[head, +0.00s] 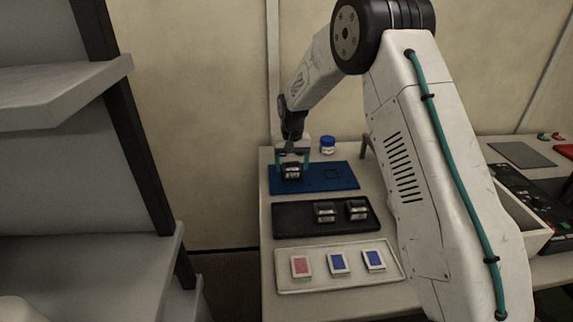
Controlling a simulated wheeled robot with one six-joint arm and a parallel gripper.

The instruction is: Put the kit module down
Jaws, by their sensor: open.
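A dark kit module (291,171) with a pale label sits on the left part of the blue mat (316,186) at the back of the table. My gripper (292,163) is directly over it, with its teal fingers on either side of the module and apart. Whether the fingers touch the module is too small to tell. Two similar dark modules stand in the black tray (287,222) in front of the mat, one near the middle (325,212) and one to its right (357,210).
A white tray (318,287) at the front holds one red card (301,266) and two blue cards (338,263). A blue-lidded jar (327,145) stands behind the mat. Grey shelves (60,90) rise at left. A pale bin (525,225) is right of my arm.

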